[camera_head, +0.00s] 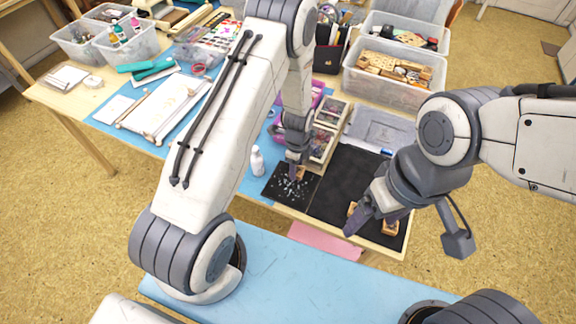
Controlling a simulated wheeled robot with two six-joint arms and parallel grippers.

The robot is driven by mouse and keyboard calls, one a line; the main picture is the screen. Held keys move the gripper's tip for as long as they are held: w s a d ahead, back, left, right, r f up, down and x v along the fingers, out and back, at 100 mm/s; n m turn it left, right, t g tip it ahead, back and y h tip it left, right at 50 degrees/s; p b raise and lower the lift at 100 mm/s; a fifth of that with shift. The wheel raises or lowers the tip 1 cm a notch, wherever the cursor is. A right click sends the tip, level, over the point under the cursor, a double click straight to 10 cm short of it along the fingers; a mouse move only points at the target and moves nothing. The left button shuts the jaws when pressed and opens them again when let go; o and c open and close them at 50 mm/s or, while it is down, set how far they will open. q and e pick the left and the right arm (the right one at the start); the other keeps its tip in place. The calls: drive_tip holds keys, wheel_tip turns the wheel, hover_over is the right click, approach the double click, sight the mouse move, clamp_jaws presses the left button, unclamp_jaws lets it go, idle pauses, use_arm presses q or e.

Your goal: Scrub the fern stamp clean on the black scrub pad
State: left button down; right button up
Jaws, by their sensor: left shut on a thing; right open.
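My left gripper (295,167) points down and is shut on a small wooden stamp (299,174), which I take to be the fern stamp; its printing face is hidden. The stamp is over the black scrub pad (276,190), a dark square with pale flecks at the table's front edge. I cannot tell whether the stamp touches the pad. My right gripper (366,218) is open near the front of the larger black mat (335,185), among wooden blocks or stamps (390,226) there. It partly hides them.
A white bottle (257,160) stands just left of the pad. Compartment boxes (328,118) and a clear grey lid (380,130) lie behind. A clear bin of wooden blocks (355,85) stands at the back right. A pink sheet (325,241) lies at the front edge.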

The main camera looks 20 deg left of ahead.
use_arm(q)
wheel_tip(320, 180, up, 3)
drive_tip(key=shift+s+f+p, duration=0.1)
drive_tip(key=shift+s+p, duration=0.05)
drive_tip(key=shift+p, duration=0.4)
drive_tip(key=shift+r+p, duration=2.05)
drive_tip(key=shift+r, duration=0.65)
drive_tip(key=c, duration=1.3)
unclamp_jaws()
drive_tip(key=shift+c, duration=0.6)
drive_tip(key=shift+f, duration=0.1)
drive_tip(key=s+b, duration=0.1)
drive_tip(key=b, duration=0.4)
drive_tip(key=s+b, duration=0.2)
drive_tip(key=b, duration=0.3)
drive_tip(key=shift+s+a+r, duration=0.2)
